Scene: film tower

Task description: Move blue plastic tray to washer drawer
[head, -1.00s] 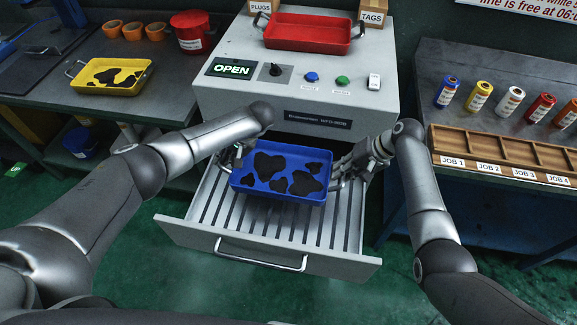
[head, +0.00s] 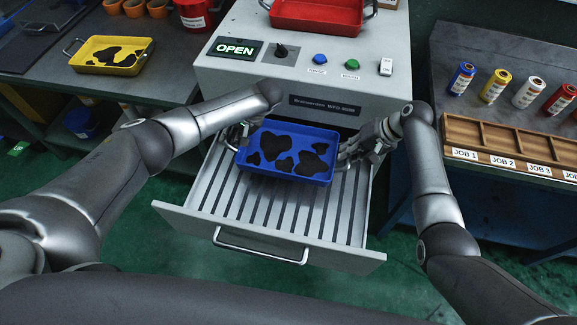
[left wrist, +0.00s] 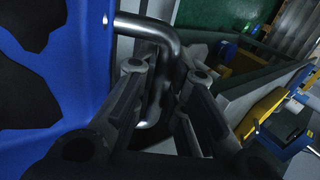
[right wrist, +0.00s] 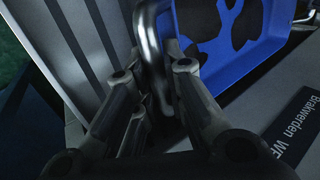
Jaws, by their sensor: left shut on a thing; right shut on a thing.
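The blue plastic tray (head: 318,171) with black patches is held level over the back part of the open washer drawer (head: 262,254). Whether it touches the slats cannot be told. My left gripper (head: 238,138) is shut on the tray's left metal handle, which shows between its fingers in the left wrist view (left wrist: 158,100). My right gripper (head: 350,158) is shut on the right handle, which shows in the right wrist view (right wrist: 152,60). The drawer is pulled out of the white washer (head: 235,82), whose green display (head: 235,48) reads OPEN.
A red tray (head: 315,14) sits on top of the washer. A yellow patched tray (head: 95,64) and a red canister (head: 193,12) stand on the left bench. Several film rolls (head: 497,82) and a wooden job rack (head: 460,130) are on the right bench. The drawer's front half is clear.

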